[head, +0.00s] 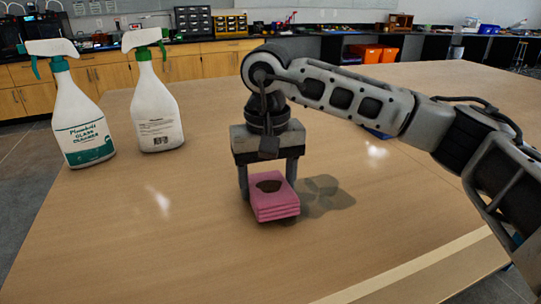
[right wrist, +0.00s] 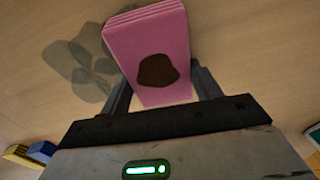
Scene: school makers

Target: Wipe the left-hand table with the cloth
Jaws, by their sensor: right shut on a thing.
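The cloth (head: 274,206) is a folded pink stack with a dark brown patch on top. My right gripper (head: 268,184) points down with a finger on each side of the cloth and is shut on it. The right wrist view also shows the cloth (right wrist: 145,45) between the fingers. The cloth is at or just above the tabletop; I cannot tell if it touches. A grey blotchy stain (head: 325,186) lies on the wooden table (head: 130,235) just right of the cloth. It also shows in the right wrist view (right wrist: 80,70). My left gripper is out of view.
Two white spray bottles with green-trimmed heads, one labelled glass cleaner (head: 83,130) and one beside it (head: 156,115), stand at the table's left. A blue thing (head: 378,132) is partly hidden behind my right arm. The front and middle of the table are clear.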

